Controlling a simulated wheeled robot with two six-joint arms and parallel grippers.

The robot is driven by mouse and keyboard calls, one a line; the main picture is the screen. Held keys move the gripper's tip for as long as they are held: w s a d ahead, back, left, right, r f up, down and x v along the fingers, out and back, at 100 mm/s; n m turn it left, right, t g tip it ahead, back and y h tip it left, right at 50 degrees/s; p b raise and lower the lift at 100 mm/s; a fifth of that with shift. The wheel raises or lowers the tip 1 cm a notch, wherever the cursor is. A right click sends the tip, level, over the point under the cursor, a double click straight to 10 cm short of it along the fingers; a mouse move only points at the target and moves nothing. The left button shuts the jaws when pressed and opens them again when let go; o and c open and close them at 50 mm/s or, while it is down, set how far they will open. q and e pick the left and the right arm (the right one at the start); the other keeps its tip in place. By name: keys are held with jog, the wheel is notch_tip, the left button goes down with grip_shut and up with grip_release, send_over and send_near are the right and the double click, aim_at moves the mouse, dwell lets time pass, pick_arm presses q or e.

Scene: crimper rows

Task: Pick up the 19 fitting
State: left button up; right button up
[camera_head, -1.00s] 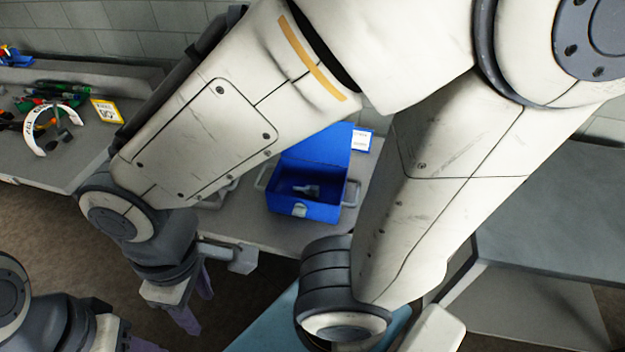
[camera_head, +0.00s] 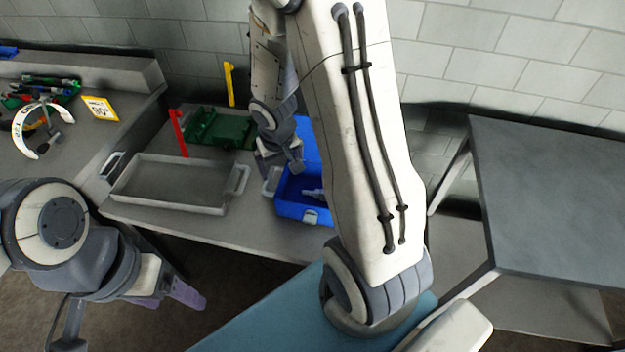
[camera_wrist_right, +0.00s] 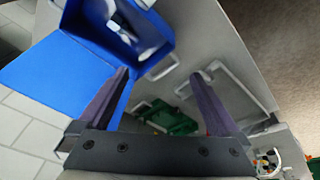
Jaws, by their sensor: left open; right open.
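A small grey-white fitting (camera_head: 313,194) lies inside the open blue box (camera_head: 288,211); I cannot read any number on it. In the right wrist view pale pieces (camera_wrist_right: 119,27) show inside the blue box (camera_wrist_right: 85,22), past my gripper's fingertips. My right gripper (camera_wrist_right: 160,80) is open with nothing between its purple fingers. In the head view it is mostly hidden behind its own arm, beside the box's left side. My left gripper (camera_head: 168,298) is open and empty, low at the left, away from the box.
Left of the box are a grey tray (camera_head: 165,208) and a green container (camera_head: 218,130), with red (camera_head: 178,132) and yellow (camera_head: 230,84) uprights nearby. A side bench at far left holds tools and a yellow-edged sign (camera_head: 100,108). A bare grey table (camera_head: 550,190) stands right.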

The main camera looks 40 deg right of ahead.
jog(key=s+d+f+m+p, duration=0.15)
jog(key=d+f+m, duration=0.25)
jog(key=d+f, duration=0.65)
jog(key=y+b, duration=0.1)
jog(key=b, duration=0.1)
send_over(315, 193)
jog(key=s+d, duration=0.2)
jog(key=shift+m+t, duration=0.4)
jog(key=f, duration=0.4)
jog(key=shift+s+a+f, duration=0.1)
jog(key=shift+s+f, duration=0.1)
jog(key=shift+d+p+x, duration=0.15)
jog(key=shift+p+x, duration=0.05)
jog(key=shift+x, duration=1.15)
jog(key=shift+d+p+x, duration=0.15)
jog(key=shift+x, duration=1.25)
jog(key=shift+s, duration=0.1)
grip_shut()
